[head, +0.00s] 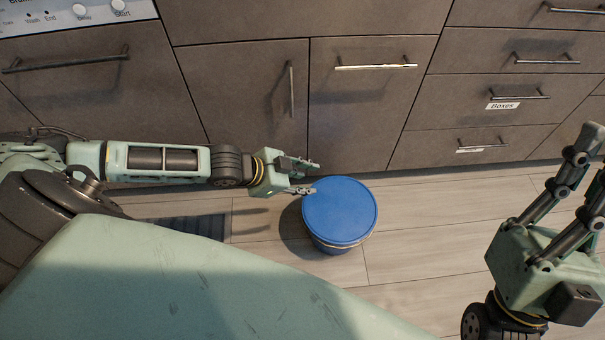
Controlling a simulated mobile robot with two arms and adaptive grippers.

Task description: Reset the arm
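My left arm reaches in from the left, in front of the cabinets. My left gripper (316,178) points right, with its two fingers apart and nothing between them. Its tips are at the upper left edge of the blue lid of a round bucket (340,212) in the picture; I cannot tell whether they touch it. My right gripper (596,155) is large at the right edge, pointing up, with its fingers apart. Part of one right finger is cut off by the frame, and I see nothing held.
Brown cabinet doors (360,110) and drawers (490,102) with metal handles line the back, all shut. A white control panel (75,14) is at the top left. A dark floor grate (185,228) lies left of the bucket. The wooden floor (430,255) right of the bucket is clear.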

